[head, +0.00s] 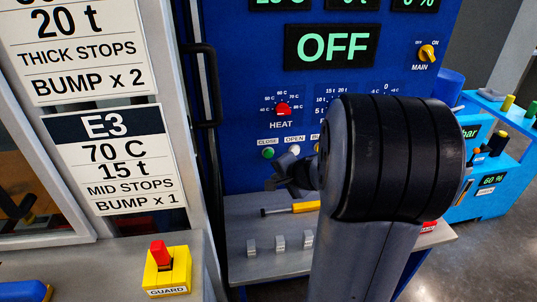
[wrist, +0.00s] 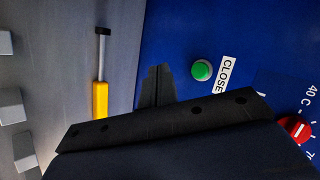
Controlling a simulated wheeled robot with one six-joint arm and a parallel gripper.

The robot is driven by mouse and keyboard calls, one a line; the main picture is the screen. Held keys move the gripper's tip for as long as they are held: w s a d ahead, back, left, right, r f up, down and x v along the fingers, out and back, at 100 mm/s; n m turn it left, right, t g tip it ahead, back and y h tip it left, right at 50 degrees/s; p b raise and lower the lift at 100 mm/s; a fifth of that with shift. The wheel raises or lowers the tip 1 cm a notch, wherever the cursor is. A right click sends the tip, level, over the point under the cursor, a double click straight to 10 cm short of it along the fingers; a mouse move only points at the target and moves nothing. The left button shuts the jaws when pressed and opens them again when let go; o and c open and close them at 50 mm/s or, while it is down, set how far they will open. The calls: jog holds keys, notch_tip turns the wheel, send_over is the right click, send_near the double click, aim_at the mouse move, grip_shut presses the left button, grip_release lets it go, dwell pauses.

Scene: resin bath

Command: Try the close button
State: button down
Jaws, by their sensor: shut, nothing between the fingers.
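The green close button (head: 268,153) sits on the blue panel under a white CLOSE label (head: 267,142). In the wrist view the button (wrist: 202,70) is unobstructed, with its label (wrist: 226,75) beside it. My gripper (head: 272,184) is shut and empty, just below the button in the head view. In the wrist view its fingertips (wrist: 160,71) lie to the left of the button, apart from it in the picture. The gap in depth to the panel is hard to judge. The display (head: 333,46) reads OFF.
A white OPEN button (head: 294,150) is right of the close button. The red HEAT knob (head: 283,108) is above. A yellow-handled tool (head: 304,207) and several grey blocks (head: 280,244) lie on the grey shelf. A red switch on a yellow GUARD box (head: 167,271) stands lower left.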

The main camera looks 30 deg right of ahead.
aim_at(267, 158)
jog(key=w+d+p, duration=0.2)
jog(key=w, duration=0.5)
jog(key=shift+w, duration=0.15)
dwell(1.9)
jog(key=shift+w+d, duration=0.15)
jog(key=shift+w, duration=0.2)
jog(key=shift+w+d, duration=0.15)
jog(key=shift+w, duration=0.3)
dwell(0.7)
dwell(0.3)
jog(key=shift+s+a+b, duration=0.25)
jog(key=shift+s+b, duration=0.4)
jog(key=shift+s, duration=0.2)
